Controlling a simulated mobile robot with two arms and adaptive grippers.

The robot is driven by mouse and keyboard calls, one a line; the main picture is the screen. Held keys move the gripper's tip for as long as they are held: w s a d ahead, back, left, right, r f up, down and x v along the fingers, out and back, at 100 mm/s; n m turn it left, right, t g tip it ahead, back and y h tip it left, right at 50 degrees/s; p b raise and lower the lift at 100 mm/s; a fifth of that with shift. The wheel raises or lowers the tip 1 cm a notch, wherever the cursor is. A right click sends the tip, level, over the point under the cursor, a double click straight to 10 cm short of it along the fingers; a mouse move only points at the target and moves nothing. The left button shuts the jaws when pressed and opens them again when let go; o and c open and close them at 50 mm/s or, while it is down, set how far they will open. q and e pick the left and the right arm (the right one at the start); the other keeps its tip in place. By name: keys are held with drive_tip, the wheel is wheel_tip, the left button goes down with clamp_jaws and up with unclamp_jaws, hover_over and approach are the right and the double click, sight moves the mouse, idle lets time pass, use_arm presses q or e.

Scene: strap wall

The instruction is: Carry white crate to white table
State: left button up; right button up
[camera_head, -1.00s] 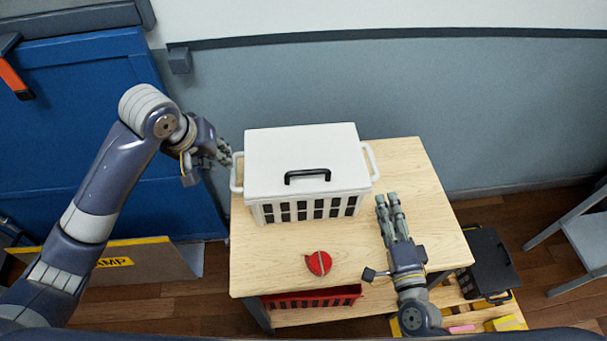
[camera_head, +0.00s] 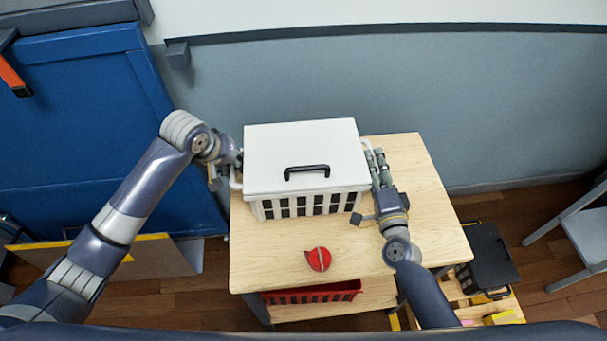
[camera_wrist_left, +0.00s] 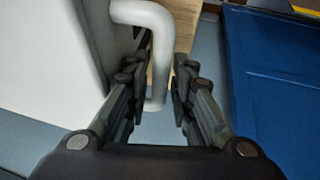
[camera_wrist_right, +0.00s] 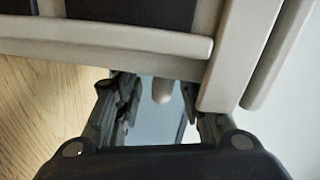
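The white crate (camera_head: 303,160) with a closed lid and a black top handle stands on a light wooden table (camera_head: 275,256). It has a white side handle at each end. My left gripper (camera_wrist_left: 158,98) is open, with the crate's left handle (camera_wrist_left: 155,50) between its fingers. My right gripper (camera_head: 376,164) is at the crate's right side by the right handle (camera_head: 370,157). In the right wrist view its fingers (camera_wrist_right: 162,100) are apart with the rounded handle end (camera_wrist_right: 162,90) between them. No white table can be made out.
A red round object (camera_head: 318,259) lies on the table in front of the crate. A red basket (camera_head: 312,293) is on the shelf below. A black case (camera_head: 488,258) sits at the lower right. A grey chair (camera_head: 585,235) stands further right. A blue panel (camera_head: 80,130) is at left.

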use_arm(q)
drive_tip(key=shift+f, duration=0.15)
use_arm(e)
drive_tip(key=shift+w, duration=0.15)
use_arm(q)
drive_tip(key=c, duration=0.3)
use_arm(e)
drive_tip(key=c, duration=0.3)
use_arm(q)
clamp_jaws()
use_arm(e)
clamp_jaws()
drive_tip(key=shift+f, duration=0.1)
use_arm(q)
drive_tip(key=shift+r, duration=0.25)
